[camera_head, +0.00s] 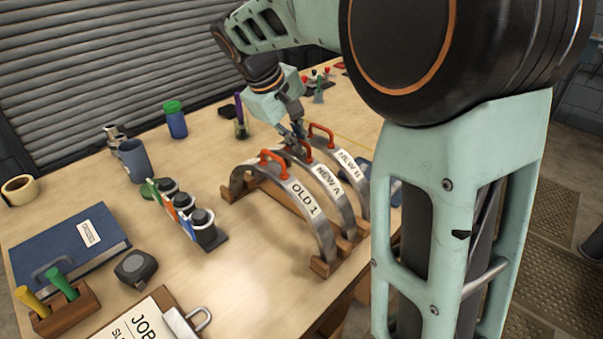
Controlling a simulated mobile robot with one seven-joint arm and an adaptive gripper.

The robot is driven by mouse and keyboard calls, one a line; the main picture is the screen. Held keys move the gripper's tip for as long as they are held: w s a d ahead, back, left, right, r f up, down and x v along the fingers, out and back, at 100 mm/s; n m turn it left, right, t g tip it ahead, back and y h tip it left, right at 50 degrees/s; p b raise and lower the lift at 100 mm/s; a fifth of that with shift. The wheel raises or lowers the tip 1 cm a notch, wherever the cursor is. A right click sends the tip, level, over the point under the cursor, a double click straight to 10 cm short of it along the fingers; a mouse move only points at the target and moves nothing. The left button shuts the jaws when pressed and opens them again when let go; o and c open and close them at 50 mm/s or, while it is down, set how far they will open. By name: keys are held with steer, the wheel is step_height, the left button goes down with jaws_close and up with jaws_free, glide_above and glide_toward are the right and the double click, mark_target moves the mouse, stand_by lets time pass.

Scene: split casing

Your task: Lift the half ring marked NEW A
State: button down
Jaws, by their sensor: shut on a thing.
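The half ring marked NEW A (331,186) is a grey metal arch with a white label and a red handle on top. It stands between the half ring marked OLD 1 (305,203) and the half ring marked NEW B (350,165), on a wooden stand (325,267). My gripper (300,136) is over the top of the middle arch, pointing down, shut on its red handle. The fingertips and part of that handle are small and partly hidden. I cannot tell whether the arch is clear of the stand.
Left of the rings stands a rack of dark-capped spools (188,214). Clear table lies between rack and rings. My arm hides the right side.

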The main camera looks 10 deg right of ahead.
steer(key=shift+r, duration=0.1)
stand_by(0.3)
steer(key=shift+w+r, duration=0.25)
steer(key=shift+r, duration=0.1)
steer(key=shift+r+p, duration=3.05)
steer(key=shift+r, duration=0.3)
steer(key=shift+s+d, duration=0.1)
steer(key=shift+s, duration=0.05)
